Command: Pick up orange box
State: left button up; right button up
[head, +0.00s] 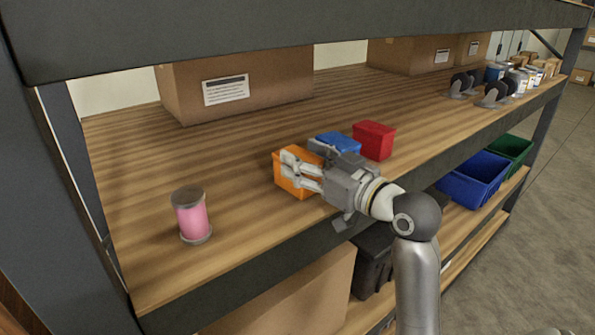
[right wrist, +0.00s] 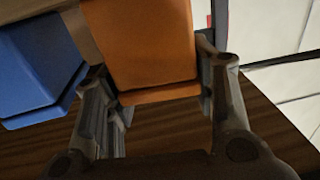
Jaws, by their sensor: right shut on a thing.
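The orange box (head: 292,180) stands on the wooden shelf near its front edge. In the right wrist view the orange box (right wrist: 142,50) sits between the two fingers. My right gripper (head: 297,170) is shut on the orange box, with its arm reaching in from the right front. The wrist view shows my right gripper (right wrist: 165,90) with a finger on each side of the box. The gripper hides part of the box in the head view. I cannot tell whether the box is lifted off the shelf. My left gripper is not in view.
A blue box (head: 340,143) stands close behind the orange one, and a red box (head: 374,140) is beside it. A pink spool (head: 191,216) stands to the left. A large cardboard box (head: 240,88) is behind. An upper shelf beam (head: 200,30) crosses above.

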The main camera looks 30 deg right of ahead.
jog(key=c, duration=0.4)
jog(key=shift+c, duration=0.2)
jog(key=shift+r, duration=0.15)
